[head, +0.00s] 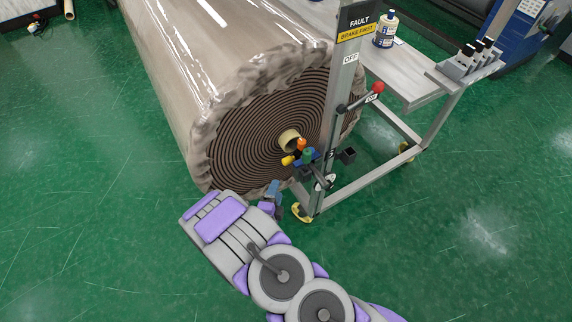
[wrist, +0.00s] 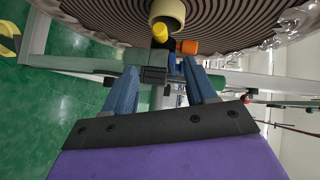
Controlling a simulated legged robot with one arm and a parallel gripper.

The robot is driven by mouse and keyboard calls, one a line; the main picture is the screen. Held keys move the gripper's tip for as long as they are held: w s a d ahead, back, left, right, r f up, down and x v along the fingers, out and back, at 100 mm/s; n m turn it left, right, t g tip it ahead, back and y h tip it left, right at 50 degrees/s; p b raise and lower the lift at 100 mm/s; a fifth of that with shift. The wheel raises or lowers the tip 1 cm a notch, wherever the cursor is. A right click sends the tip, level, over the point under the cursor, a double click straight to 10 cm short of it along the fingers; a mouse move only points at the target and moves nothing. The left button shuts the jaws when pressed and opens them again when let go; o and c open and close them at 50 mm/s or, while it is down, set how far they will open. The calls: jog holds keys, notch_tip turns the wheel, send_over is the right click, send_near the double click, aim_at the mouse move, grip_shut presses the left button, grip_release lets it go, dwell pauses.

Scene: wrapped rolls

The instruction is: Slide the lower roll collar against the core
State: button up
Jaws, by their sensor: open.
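A big roll (head: 262,130), wrapped in clear film, shows its spiral end and a cream core (head: 288,140) at the centre. The core also shows at the top of the wrist view (wrist: 168,10). A yellow part (head: 288,160), an orange part (head: 301,144) and a green part (head: 308,155) sit just below and right of the core. I cannot tell which piece is the lower collar. My gripper (head: 273,190) is open below these parts. In the wrist view its blue fingers (wrist: 160,70) stand apart, with a dark grey block (wrist: 154,76) seen between their tips; contact is unclear.
A grey post (head: 341,90) with a fault sign and a red-knobbed lever (head: 377,88) stands right of the core. A metal cart (head: 405,85) carries a bottle (head: 385,30). The green floor at left and lower right is clear.

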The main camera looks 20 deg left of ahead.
aim_at(287, 164)
jog(key=b+x, duration=0.3)
jog(key=x, duration=1.1)
jog(key=shift+w+f, duration=0.15)
jog(key=shift+w, duration=0.2)
jog(key=shift+d, duration=0.1)
grip_shut()
